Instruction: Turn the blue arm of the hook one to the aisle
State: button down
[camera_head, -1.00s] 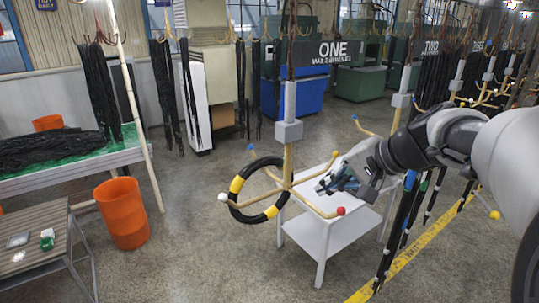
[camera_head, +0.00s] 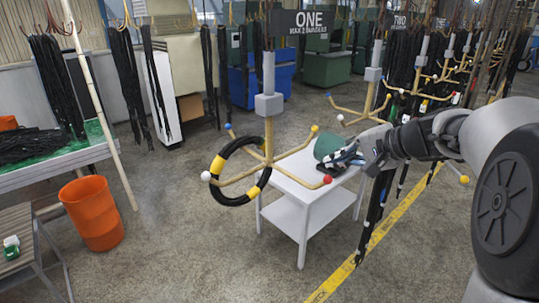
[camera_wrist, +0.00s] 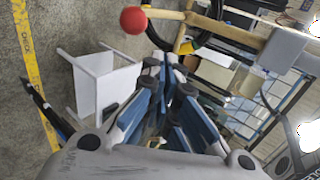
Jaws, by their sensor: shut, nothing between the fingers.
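Hook one hangs under the "ONE" sign (camera_head: 308,21), with a grey block (camera_head: 269,105) on its post and four-way wooden arms. The blue-tipped arm (camera_head: 228,126) points back left, the white tip (camera_head: 205,176) front left, the red tip (camera_head: 327,180) front right and the yellow tip (camera_head: 314,128) back right. A black hose with yellow bands (camera_head: 253,194) hangs in a ring on the left side. My gripper (camera_head: 345,157) is shut and empty, right of the hook, near the red tip in the picture. In the wrist view the red ball (camera_wrist: 133,20) is beyond the fingers (camera_wrist: 168,90); contact is not visible.
A white table (camera_head: 305,195) stands below the hook, with a green object (camera_head: 327,146) behind my gripper. Hook two with hoses hangs at right. A yellow floor line (camera_head: 370,245) runs at right. An orange bin (camera_head: 92,213) stands left; floor between is clear.

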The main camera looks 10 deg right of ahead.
aim_at(328, 178)
jog(key=s+a+f+b, duration=0.2)
jog(key=s+a+f, duration=0.1)
jog(key=shift+f+b, duration=0.3)
jog(key=shift+b, duration=0.05)
jog(key=shift+s+a, duration=0.5)
jog(key=shift+a, duration=0.35)
jog(key=shift+s+a, duration=0.45)
jog(key=shift+a, duration=9.85)
jog(key=shift+d+r+p, duration=2.15)
jog(key=shift+r+p, duration=0.65)
jog(key=shift+r, duration=1.75)
jog(key=s+d+b, duration=0.4)
jog(key=s+d, duration=0.3)
jog(key=s, duration=0.3)
